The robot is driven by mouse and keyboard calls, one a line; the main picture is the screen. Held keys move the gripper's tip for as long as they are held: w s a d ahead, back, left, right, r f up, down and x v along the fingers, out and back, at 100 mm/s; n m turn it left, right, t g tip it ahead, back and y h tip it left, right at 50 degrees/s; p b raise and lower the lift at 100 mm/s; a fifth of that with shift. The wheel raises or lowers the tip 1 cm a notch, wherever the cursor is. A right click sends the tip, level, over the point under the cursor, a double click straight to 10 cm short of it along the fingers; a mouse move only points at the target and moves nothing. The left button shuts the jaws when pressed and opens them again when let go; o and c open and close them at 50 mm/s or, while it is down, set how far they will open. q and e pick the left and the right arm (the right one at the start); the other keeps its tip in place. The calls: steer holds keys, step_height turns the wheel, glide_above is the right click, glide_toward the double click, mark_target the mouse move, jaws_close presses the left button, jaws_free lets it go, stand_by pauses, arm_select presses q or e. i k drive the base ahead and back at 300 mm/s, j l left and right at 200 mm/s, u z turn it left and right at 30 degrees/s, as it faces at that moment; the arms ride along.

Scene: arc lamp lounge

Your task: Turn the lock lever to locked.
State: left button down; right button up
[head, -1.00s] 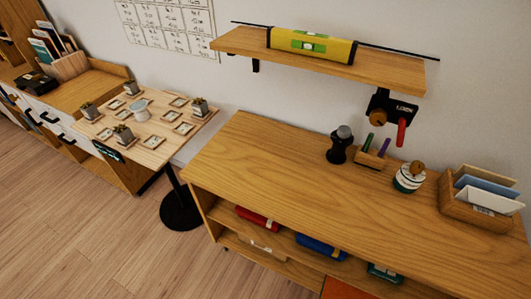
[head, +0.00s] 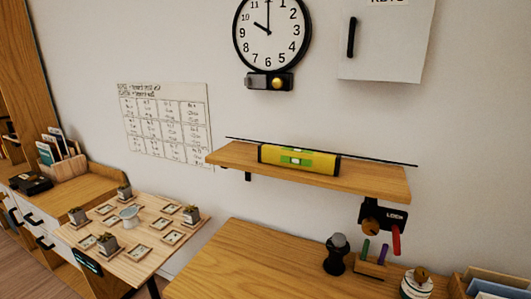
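The lock (head: 384,215) is a small black plate on the wall just below the right end of the wooden shelf. It bears a small white label, too small to read surely. A red lever (head: 397,240) hangs down from its right side, nearly vertical. A round brown knob (head: 370,224) sits at its lower left. Neither of my grippers is in view, and nothing touches the lever.
A wall shelf (head: 380,183) with a yellow spirit level (head: 298,159) juts out above the lock. A wooden cabinet top (head: 240,265) lies below, bearing a dark grinder (head: 337,254), a pen holder (head: 370,266) and a round jar (head: 416,284). A clock (head: 271,32) hangs above.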

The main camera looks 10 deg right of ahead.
mark_target(396, 233)
steer(key=z, duration=1.25)
